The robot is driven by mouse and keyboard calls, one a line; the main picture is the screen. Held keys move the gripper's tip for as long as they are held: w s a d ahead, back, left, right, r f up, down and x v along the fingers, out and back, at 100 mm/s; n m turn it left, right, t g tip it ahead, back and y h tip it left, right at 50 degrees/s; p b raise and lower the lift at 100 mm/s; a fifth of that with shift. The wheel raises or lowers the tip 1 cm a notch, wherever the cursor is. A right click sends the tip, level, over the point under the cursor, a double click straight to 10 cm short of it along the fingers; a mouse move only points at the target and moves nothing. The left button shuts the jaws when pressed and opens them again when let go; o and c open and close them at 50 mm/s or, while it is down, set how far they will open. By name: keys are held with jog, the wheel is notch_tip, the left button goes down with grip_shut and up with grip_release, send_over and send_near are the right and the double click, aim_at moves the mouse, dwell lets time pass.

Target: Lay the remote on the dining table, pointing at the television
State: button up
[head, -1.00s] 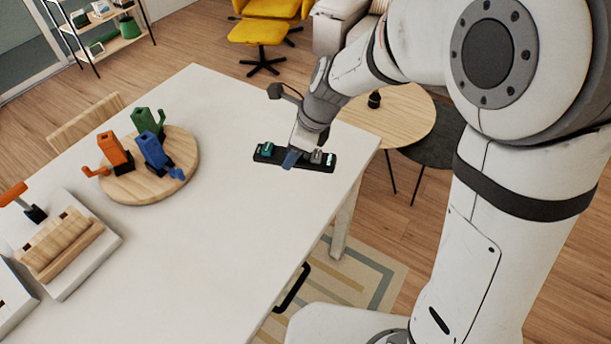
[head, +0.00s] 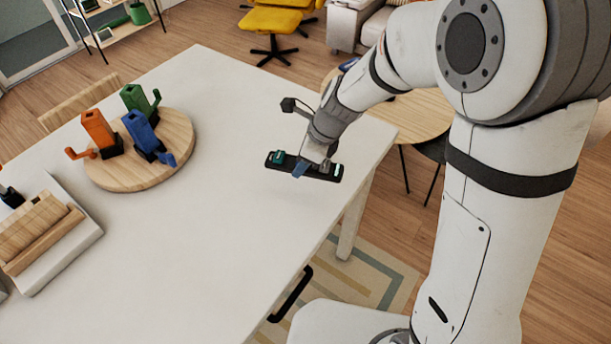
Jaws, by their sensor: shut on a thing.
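The remote (head: 325,173) is a slim black bar with a teal part near its left end and a pale part near its right end. My gripper (head: 302,168) is shut on its middle and hides part of it. The remote lies roughly level over the right part of the white dining table (head: 225,225), close to the top; I cannot tell whether it touches. Its long side runs left to right, tilted slightly down to the right. No television is in view.
A round wooden board (head: 185,140) with orange, green and blue objects stands on the table's left part. A white tray (head: 75,250) with a wooden piece is at the left edge. A round side table (head: 425,115) stands beyond the table. The table's middle is clear.

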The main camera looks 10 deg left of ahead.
aim_at(304, 183)
jog(key=shift+f+b, duration=0.3)
jog(key=shift+f, duration=2.25)
jog(key=shift+f, duration=0.1)
jog(key=o, duration=1.1)
jog(key=v, duration=1.2)
jog(key=shift+s+p, duration=0.1)
jog(key=shift+p, duration=0.3)
jog(key=shift+s+d+r+n, duration=0.1)
jog(key=shift+d+r+n, duration=0.25)
jog(key=shift+d, duration=0.1)
jog(key=s+d+r+n+t+h, duration=0.1)
jog(key=s+d+r+n, duration=0.1)
jog(key=s+d+n, duration=0.2)
jog(key=s+d+r+n+t+h, duration=0.1)
jog(key=s+d+n, duration=0.4)
jog(key=d, duration=0.5)
jog(key=s+d+r+n+t+h, duration=0.1)
jog(key=s+d+r+n, duration=0.3)
jog(key=d+n, duration=0.4)
jog(key=shift+s+n+h, duration=0.25)
jog(key=shift+n+h, duration=0.1)
jog(key=shift+h, duration=0.35)
